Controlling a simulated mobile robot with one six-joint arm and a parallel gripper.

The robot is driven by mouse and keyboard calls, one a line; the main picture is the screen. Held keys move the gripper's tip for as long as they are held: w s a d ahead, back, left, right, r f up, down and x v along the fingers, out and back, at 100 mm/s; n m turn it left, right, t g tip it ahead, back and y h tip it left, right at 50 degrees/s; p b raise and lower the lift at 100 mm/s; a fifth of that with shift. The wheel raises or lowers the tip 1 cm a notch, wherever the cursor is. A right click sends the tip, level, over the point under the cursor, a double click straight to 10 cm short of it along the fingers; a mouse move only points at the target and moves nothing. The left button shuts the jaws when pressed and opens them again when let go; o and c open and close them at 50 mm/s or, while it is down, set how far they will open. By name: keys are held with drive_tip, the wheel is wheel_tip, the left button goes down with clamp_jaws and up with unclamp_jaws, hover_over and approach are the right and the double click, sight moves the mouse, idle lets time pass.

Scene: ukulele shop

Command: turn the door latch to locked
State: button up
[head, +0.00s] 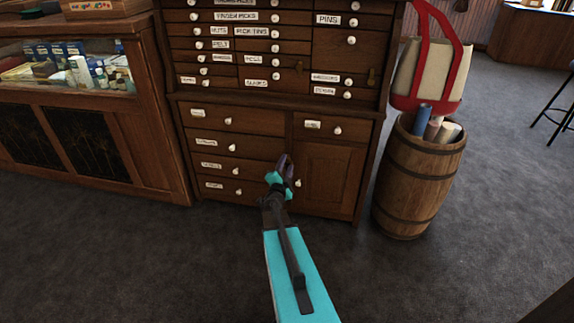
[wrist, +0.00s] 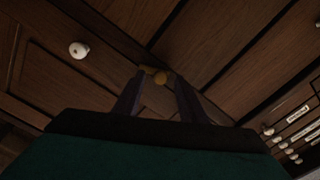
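The small brass door latch (wrist: 158,76) shows in the wrist view, on the dark wood at the edge of the cabinet door (wrist: 65,75). My gripper (wrist: 159,82) has its two dark fingers apart, with the latch between or just beyond their tips. I cannot tell whether a finger touches it. In the head view my gripper (head: 287,166) is at the left edge of the lower right cabinet door (head: 330,175) and hides the latch. The door is shut. Its white knob (head: 298,183) is just right of my gripper and also shows in the wrist view (wrist: 79,49).
Labelled drawers with white knobs, such as a lower left drawer (head: 225,168), are beside and above the door. A wooden barrel (head: 415,180) with rolls and a cream-and-red bag (head: 432,65) stand at the right. A glass display counter (head: 75,110) is at the left. The carpet in front is clear.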

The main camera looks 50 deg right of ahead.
drive_tip(key=p+v, duration=0.2)
drive_tip(key=v, duration=1)
drive_tip(key=shift+s+a, duration=0.25)
drive_tip(key=shift+c, duration=0.2)
